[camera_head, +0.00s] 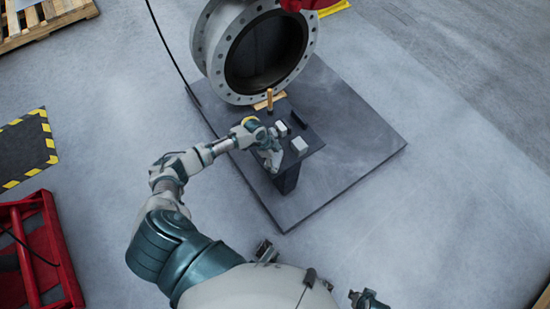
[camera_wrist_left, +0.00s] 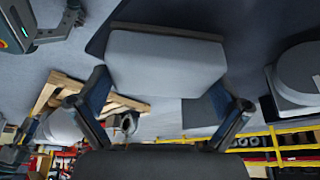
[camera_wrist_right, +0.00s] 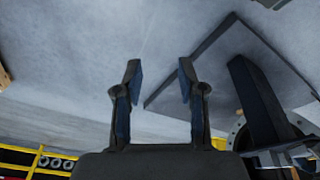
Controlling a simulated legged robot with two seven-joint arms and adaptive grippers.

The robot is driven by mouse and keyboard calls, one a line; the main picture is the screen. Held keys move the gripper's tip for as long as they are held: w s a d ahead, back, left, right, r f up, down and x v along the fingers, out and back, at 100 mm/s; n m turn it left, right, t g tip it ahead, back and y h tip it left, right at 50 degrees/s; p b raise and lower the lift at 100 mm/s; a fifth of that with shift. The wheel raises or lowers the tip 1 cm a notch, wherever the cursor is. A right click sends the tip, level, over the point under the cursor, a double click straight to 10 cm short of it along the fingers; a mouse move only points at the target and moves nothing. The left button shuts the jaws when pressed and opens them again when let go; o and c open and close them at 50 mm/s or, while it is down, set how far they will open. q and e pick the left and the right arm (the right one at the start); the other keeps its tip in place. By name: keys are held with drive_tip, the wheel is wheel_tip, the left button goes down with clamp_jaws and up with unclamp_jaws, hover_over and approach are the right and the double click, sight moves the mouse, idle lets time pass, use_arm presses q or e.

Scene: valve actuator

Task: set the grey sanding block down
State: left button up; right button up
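The grey sanding block (camera_wrist_left: 165,65) fills the space between my left gripper's fingers in the left wrist view, with a dark strip along its upper edge in the picture. My left gripper (camera_wrist_left: 160,90) appears shut on it, one finger at each side. In the head view, my left gripper (camera_head: 271,153) is at the left edge of the small dark table (camera_head: 312,134). Whether the block touches the tabletop is hidden. My right gripper (camera_wrist_right: 157,75) is open and empty, away from the table.
Two light blocks, one nearer (camera_head: 300,145) and one farther (camera_head: 281,129), stand on the table with a dark item beside them. A wooden-handled tool (camera_head: 270,100) is at its far edge. The large flanged pipe (camera_head: 262,50) stands behind. A dark base plate (camera_head: 355,145) lies below.

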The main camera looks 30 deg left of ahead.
use_arm(q)
drive_tip(key=shift+d+r, duration=0.95)
drive_tip(key=a+f+p+v, duration=0.1)
drive_tip(key=a+p+v, duration=0.15)
drive_tip(key=v, duration=0.85)
drive_tip(key=d, duration=0.2)
drive_tip(key=s+d+f, duration=0.1)
drive_tip(key=d, duration=0.1)
drive_tip(key=s+d+f, duration=0.1)
drive_tip(key=shift+d+f, duration=0.1)
drive_tip(key=shift+d, duration=0.3)
drive_tip(key=s+d+f+n+t+y, duration=0.1)
drive_tip(key=s+d+f+n, duration=0.5)
drive_tip(key=s+d+f, duration=0.55)
drive_tip(key=shift+s+a+f+n+y, duration=0.7)
drive_tip(key=shift+s+f+n, duration=0.55)
drive_tip(key=shift+s, duration=2.05)
drive_tip(key=shift+s+a+f+n+y, duration=0.85)
drive_tip(key=shift+s+n, duration=0.6)
drive_tip(key=shift+s, duration=1.8)
drive_tip(key=s+a+f+p, duration=0.1)
drive_tip(key=s+f+p, duration=0.2)
drive_tip(key=f, duration=0.6)
drive_tip(key=shift+s+f+g+p, duration=0.4)
drive_tip(key=shift+s, duration=0.15)
use_arm(e)
drive_tip(key=s+f, duration=0.4)
drive_tip(key=f, duration=1.2)
drive_tip(key=shift+s+g, duration=0.15)
drive_tip(key=shift+g, duration=0.25)
